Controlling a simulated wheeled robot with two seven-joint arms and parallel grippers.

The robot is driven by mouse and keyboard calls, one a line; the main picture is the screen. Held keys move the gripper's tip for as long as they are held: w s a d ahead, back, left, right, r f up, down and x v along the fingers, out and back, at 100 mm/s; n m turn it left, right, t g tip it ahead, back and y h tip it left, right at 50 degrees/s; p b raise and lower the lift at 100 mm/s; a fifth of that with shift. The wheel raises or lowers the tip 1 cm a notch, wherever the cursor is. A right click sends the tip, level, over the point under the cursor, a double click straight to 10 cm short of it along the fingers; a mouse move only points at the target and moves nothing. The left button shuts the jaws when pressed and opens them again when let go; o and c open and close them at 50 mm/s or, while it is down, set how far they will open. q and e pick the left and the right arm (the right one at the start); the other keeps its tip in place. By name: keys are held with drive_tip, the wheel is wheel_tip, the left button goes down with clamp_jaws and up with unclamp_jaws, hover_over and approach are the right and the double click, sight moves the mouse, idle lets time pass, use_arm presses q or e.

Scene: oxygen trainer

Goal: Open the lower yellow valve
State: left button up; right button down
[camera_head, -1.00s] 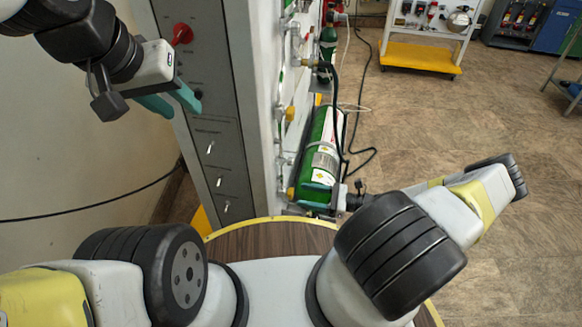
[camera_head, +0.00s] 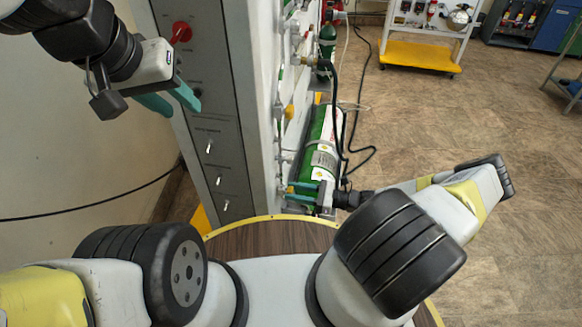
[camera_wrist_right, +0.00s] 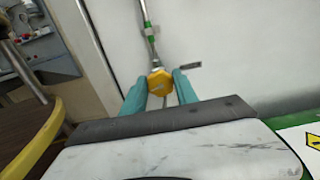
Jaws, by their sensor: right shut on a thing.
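The lower yellow valve (camera_wrist_right: 159,84) is a small yellow knob on the pale panel, under a thin pipe with a green band. In the right wrist view it sits between the teal fingers of my right gripper (camera_wrist_right: 158,90), which is shut on it. In the head view the right gripper (camera_head: 292,190) reaches in from the right at the panel's base, and the fingers largely cover the knob. An upper yellow valve (camera_head: 289,112) is higher on the same panel face. My left gripper (camera_head: 182,108) is open and empty before the grey side panel.
The grey side panel (camera_head: 200,125) carries a red knob (camera_head: 181,32) and several switches. A black hose (camera_head: 335,100) hangs near the cylinder. Open floor (camera_head: 480,120) lies to the right.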

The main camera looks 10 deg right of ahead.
drive_tip(key=shift+n, duration=0.3)
drive_tip(key=shift+s+n, duration=0.1)
drive_tip(key=shift+n, duration=3)
drive_tip(key=c, duration=0.9)
unclamp_jaws()
drive_tip(key=shift+c, duration=0.2)
drive_tip(key=shift+d, duration=0.1)
drive_tip(key=v, duration=0.7)
drive_tip(key=shift+s+d, duration=0.15)
drive_tip(key=shift+d, duration=0.1)
